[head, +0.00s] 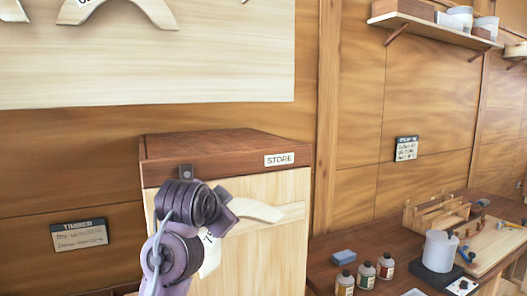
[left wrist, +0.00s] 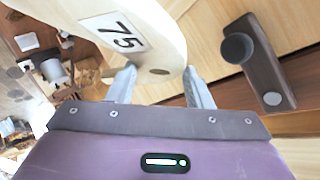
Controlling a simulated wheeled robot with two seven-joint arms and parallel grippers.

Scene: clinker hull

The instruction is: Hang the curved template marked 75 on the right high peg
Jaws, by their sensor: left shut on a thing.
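The curved template (left wrist: 172,28) is pale wood with a white label marked 75 in the left wrist view. My left gripper (left wrist: 160,84) is shut on its edge, one finger on each side. A dark spot, perhaps a hole, shows near that edge. In the head view the template (head: 258,211) shows beside my left wrist, in front of the store cabinet, partly covered by my arm. Pale curved templates (head: 150,12) hang on the pale board (head: 200,82) at the upper left, cut off by the picture's top. I cannot make out the right high peg. My right gripper is not in view.
The store cabinet (head: 215,145) stands below the board. A workbench (head: 325,248) at the right holds bottles, a pot (head: 440,250) and a wooden rack. A shelf (head: 430,28) is above.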

